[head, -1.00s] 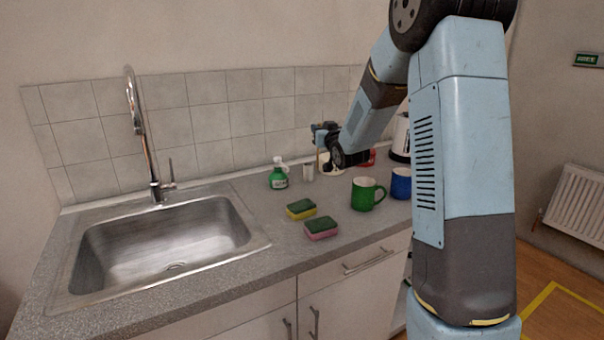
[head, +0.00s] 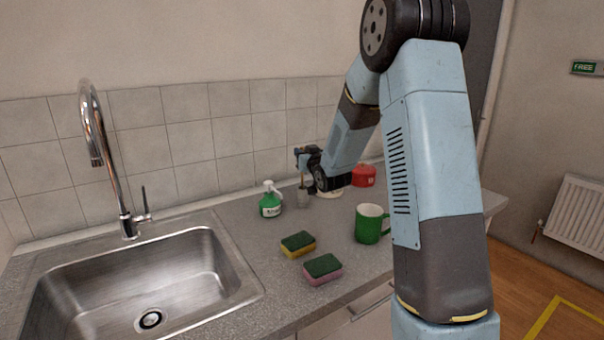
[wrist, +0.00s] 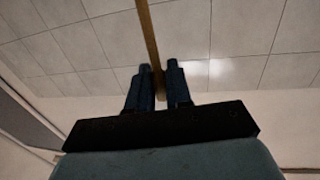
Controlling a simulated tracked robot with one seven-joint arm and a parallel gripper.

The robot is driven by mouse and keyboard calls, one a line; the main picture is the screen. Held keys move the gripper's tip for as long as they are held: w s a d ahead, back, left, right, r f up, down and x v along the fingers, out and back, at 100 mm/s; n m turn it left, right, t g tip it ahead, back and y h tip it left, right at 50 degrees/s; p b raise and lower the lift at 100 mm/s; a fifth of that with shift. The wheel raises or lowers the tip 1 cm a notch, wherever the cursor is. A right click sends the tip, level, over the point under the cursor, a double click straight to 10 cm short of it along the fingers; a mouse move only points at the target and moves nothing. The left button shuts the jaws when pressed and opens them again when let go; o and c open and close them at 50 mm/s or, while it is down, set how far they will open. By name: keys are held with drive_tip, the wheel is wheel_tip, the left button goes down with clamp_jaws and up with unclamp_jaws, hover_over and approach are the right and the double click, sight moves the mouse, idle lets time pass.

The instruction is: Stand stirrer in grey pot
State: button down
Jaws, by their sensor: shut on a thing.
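The stirrer is a thin brown stick (wrist: 148,35). My gripper (wrist: 160,78) is shut on it, with the stick between the two dark fingers. In the head view my gripper (head: 304,160) is above the small grey pot (head: 303,199), near the back of the counter. A short length of the stirrer (head: 301,182) shows below the gripper, pointing down at the pot. Its lower end is at about the pot's rim; I cannot tell whether it is inside or behind it. The wrist view does not show the pot.
A green-and-white pump bottle (head: 270,201) stands left of the pot. Two sponges (head: 298,243) (head: 322,268) and a green mug (head: 371,224) are nearer the front. A red container (head: 363,175) stands right. The sink (head: 150,285) is at left.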

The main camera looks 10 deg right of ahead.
drive_tip(key=shift+d+f, duration=0.15)
drive_tip(key=shift+f, duration=2.35)
drive_tip(key=c, duration=1)
unclamp_jaws()
drive_tip(key=shift+c, duration=0.2)
